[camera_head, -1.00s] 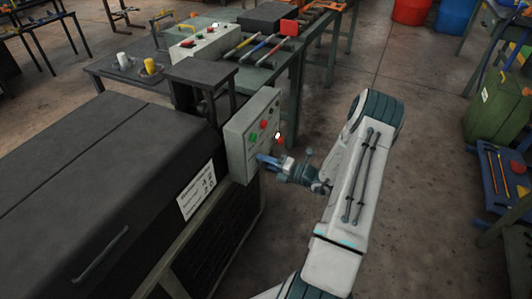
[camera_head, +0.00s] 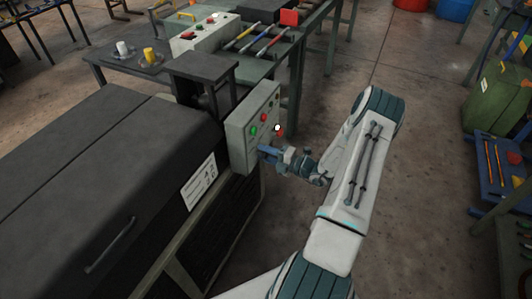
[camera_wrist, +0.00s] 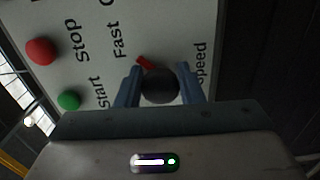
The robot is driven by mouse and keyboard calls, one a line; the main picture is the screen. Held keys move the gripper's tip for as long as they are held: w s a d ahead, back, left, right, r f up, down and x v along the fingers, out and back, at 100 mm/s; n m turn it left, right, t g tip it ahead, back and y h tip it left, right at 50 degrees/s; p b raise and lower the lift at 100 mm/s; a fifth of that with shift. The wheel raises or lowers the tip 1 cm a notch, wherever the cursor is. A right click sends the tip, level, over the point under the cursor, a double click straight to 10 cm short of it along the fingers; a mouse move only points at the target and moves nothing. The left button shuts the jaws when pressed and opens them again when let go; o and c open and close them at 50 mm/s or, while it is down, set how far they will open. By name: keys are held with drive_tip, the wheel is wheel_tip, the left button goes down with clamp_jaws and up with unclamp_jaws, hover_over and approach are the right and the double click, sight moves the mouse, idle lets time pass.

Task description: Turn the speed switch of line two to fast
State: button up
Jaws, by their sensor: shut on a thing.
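A grey control box (camera_head: 236,145) stands at the end of the dark machine, its button face toward my arm. In the wrist view its panel (camera_wrist: 185,20) bears the words Stop, Start, Fast and Speed. A round dark knob (camera_wrist: 160,88) with a red pointer mark is the speed switch. The mark points up and left, toward the side of the word Fast. My gripper (camera_wrist: 159,86) is shut on the knob, one blue finger on each side. In the head view my gripper (camera_head: 265,152) is at the panel's lower part, and the knob is hidden. The line number is not readable.
A red button (camera_wrist: 40,51) and a green button (camera_wrist: 69,100) sit left of the knob. A second control box (camera_head: 207,34) stands on the table behind. The dark machine (camera_head: 120,165) fills the left.

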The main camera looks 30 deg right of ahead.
drive_tip(key=shift+d, duration=0.15)
drive_tip(key=o, duration=0.9)
drive_tip(key=v, duration=1.3)
drive_tip(key=shift+s+d+b, duration=0.2)
drive_tip(key=shift+s+b, duration=0.1)
drive_tip(key=shift+a, duration=0.1)
